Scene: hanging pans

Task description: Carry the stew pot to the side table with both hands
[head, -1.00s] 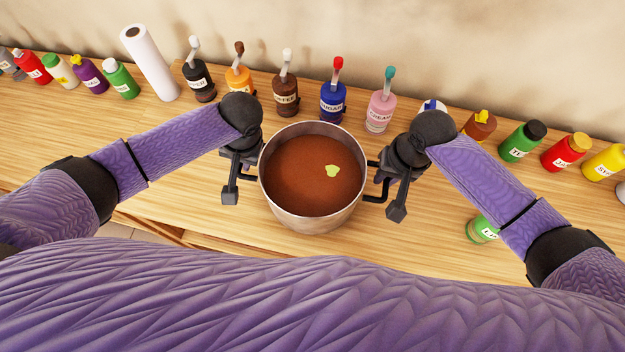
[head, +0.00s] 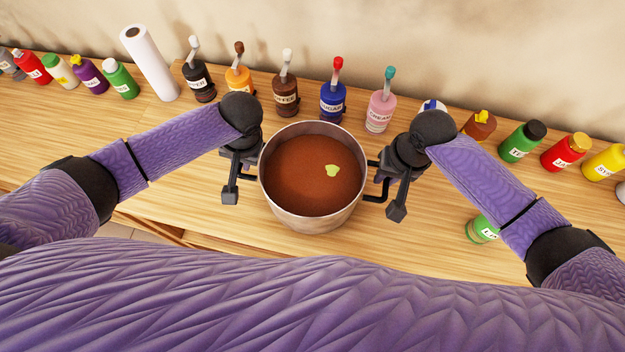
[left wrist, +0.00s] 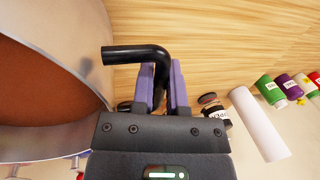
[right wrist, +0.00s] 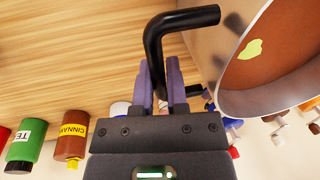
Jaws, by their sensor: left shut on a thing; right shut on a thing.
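The stew pot (head: 312,215) is a steel pot of brown stew with a pale green leaf on top. It is upright in the middle of the head view, over the wooden counter; I cannot tell whether it touches the wood. My left gripper (head: 238,188) is at the pot's left side, shut on its black left handle, which shows between the fingers in the left wrist view (left wrist: 140,53). My right gripper (head: 392,190) is at the pot's right side, shut on the black right handle, seen in the right wrist view (right wrist: 160,45). No side table is identifiable.
Pump bottles, including a blue sugar one (head: 333,103) and a pink cream one (head: 381,112), stand behind the pot. A paper roll (head: 150,62) and several bottles are at left. More bottles are at right, with a green one (head: 482,229) near my right arm. The counter (head: 170,215) is bare front left.

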